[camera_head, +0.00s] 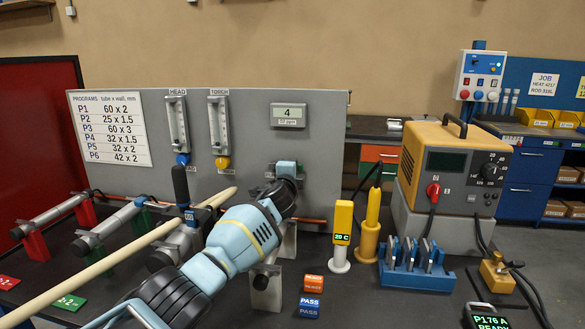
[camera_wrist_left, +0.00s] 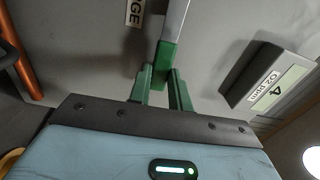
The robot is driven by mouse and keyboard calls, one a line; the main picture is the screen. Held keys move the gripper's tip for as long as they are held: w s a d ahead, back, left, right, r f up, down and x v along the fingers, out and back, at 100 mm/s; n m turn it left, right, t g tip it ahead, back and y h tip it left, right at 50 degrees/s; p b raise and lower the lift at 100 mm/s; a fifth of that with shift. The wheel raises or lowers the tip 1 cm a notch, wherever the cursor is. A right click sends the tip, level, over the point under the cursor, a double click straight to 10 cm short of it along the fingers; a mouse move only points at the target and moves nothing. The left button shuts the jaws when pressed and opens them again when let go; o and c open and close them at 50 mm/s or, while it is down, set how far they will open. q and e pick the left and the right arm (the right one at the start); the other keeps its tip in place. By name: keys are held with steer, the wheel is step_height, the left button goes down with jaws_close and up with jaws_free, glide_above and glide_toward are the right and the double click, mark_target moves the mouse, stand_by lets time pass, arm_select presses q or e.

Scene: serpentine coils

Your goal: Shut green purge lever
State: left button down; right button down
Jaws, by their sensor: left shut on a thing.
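My left gripper (camera_head: 285,172) is at the grey panel, below the O2 ppm display. In the left wrist view, its two fingers (camera_wrist_left: 163,92) are shut on the green end of the purge lever (camera_wrist_left: 165,58). The lever's pale grey bar runs up from the fingers, beside a label ending in "GE". In the head view my arm and gripper hide most of the lever. My right gripper is in neither view.
The O2 display (camera_head: 289,115) reads 4. A long wooden rod (camera_head: 120,255) crosses the left side near clamped tubes. To the right stand a yellow meter (camera_head: 342,225), a blue rack (camera_head: 415,272) and a yellow power unit (camera_head: 450,165).

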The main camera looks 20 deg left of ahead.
arm_select(q)
steer(key=shift+f+m, duration=0.2)
steer(key=shift+m, duration=0.1)
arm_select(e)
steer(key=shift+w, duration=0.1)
arm_select(q)
steer(key=c, duration=1.3)
jaws_free()
steer(key=p+v, duration=0.3)
steer(key=v, duration=0.5)
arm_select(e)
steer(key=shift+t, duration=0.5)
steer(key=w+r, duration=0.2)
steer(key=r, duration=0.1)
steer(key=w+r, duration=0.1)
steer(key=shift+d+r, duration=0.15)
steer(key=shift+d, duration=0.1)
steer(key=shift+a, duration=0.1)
